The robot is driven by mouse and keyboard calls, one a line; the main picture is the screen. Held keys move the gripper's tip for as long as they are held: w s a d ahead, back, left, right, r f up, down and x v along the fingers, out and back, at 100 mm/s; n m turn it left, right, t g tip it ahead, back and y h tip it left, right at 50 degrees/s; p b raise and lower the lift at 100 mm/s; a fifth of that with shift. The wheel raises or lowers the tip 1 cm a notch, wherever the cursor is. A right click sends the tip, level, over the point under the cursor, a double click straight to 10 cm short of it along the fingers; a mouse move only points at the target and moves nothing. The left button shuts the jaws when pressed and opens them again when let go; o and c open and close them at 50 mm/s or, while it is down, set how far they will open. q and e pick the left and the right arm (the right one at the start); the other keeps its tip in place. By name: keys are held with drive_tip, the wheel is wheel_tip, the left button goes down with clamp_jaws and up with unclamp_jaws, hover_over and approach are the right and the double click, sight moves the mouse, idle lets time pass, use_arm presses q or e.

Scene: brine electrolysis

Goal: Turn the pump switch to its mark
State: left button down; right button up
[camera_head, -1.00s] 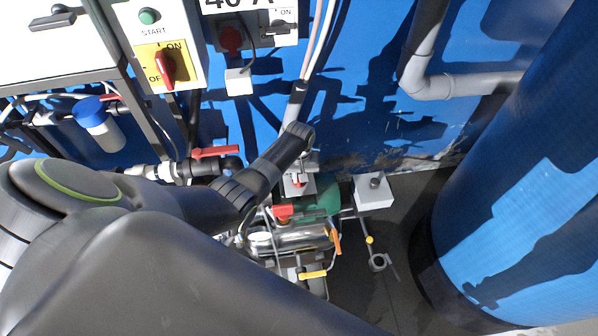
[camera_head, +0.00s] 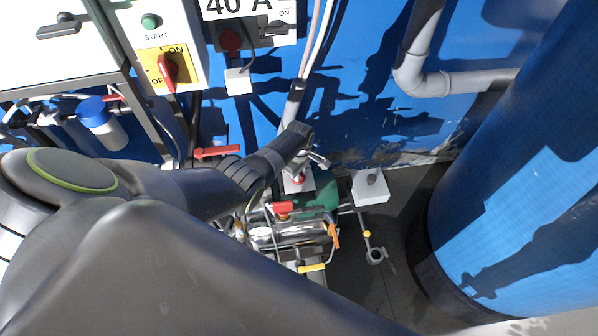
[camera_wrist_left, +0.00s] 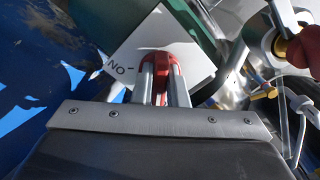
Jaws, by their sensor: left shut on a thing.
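The pump switch is a red knob (camera_wrist_left: 162,72) on a white square plate (camera_wrist_left: 147,38), with ON and a short dash printed to the left of the knob in the left wrist view. In the head view, the white switch box (camera_head: 297,185) with its red knob (camera_head: 299,178) is low in front of the blue wall, beside the green pump motor (camera_head: 320,194). My left gripper (camera_wrist_left: 160,82) is shut on the knob, one finger on each side. The knob's handle points up the wrist picture, not at the ON dash. My left gripper also shows in the head view (camera_head: 305,166). My right gripper is out of view.
A yellow panel with another red switch (camera_head: 167,70) is at upper left. A red valve handle (camera_head: 217,152) is near my arm. A grey box (camera_head: 372,187) stands right of the motor. A large blue tank (camera_head: 520,190) fills the right side.

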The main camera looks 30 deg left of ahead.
use_arm(q)
drive_tip(key=shift+w+n, duration=0.1)
drive_tip(key=shift+n, duration=0.4)
drive_tip(key=c, duration=1.4)
unclamp_jaws()
drive_tip(key=shift+c, duration=0.2)
drive_tip(key=shift+r, duration=0.15)
drive_tip(key=shift+r+p, duration=0.25)
drive_tip(key=shift+p, duration=0.05)
wheel_tip(320, 180, up, 8)
drive_tip(key=p, duration=0.2)
drive_tip(key=shift+f+p, duration=0.25)
drive_tip(key=shift+p, duration=0.05)
wheel_tip(320, 180, up, 9)
